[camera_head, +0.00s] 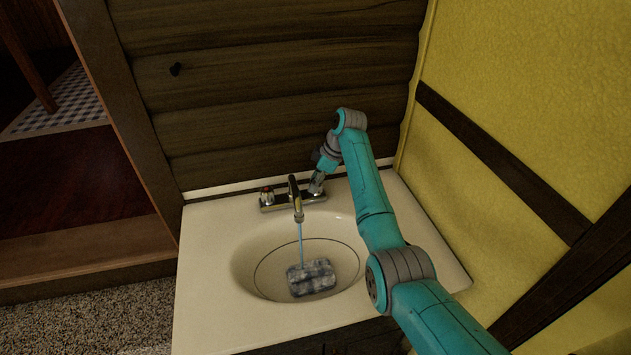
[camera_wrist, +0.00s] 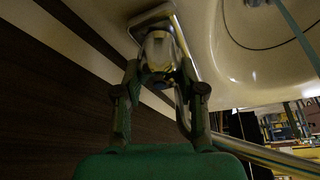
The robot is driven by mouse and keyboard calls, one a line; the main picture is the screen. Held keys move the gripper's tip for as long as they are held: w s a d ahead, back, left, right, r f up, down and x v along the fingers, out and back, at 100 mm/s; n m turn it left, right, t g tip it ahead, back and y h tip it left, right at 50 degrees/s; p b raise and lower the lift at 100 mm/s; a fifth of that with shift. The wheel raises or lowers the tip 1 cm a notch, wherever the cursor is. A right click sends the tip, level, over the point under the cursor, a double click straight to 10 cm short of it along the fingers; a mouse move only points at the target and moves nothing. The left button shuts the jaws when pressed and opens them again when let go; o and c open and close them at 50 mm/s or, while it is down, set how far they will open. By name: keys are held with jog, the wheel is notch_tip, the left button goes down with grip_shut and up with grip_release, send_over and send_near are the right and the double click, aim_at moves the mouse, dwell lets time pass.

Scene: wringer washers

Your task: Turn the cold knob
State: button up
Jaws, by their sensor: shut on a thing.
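The faucet (camera_head: 296,190) stands at the back of the white sink, with a thin blue stream of water (camera_head: 301,245) falling from its spout. The left knob (camera_head: 267,195) has a reddish mark on it. The right knob, taken as the cold knob, is mostly hidden by my gripper (camera_head: 317,187) in the head view. In the wrist view, my gripper (camera_wrist: 160,72) has one finger on each side of the metal cold knob (camera_wrist: 160,48) and is shut on it.
A grey patterned block (camera_head: 312,277) lies in the sink basin (camera_head: 245,265) under the stream. A wooden wall (camera_head: 270,100) rises close behind the faucet, and a yellow wall (camera_head: 530,110) stands to the right. The counter's front left (camera_head: 205,310) is bare.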

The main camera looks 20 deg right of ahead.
jog(key=shift+n, duration=0.3)
jog(key=o, duration=1.1)
jog(key=shift+o, duration=0.2)
jog(key=v, duration=1.2)
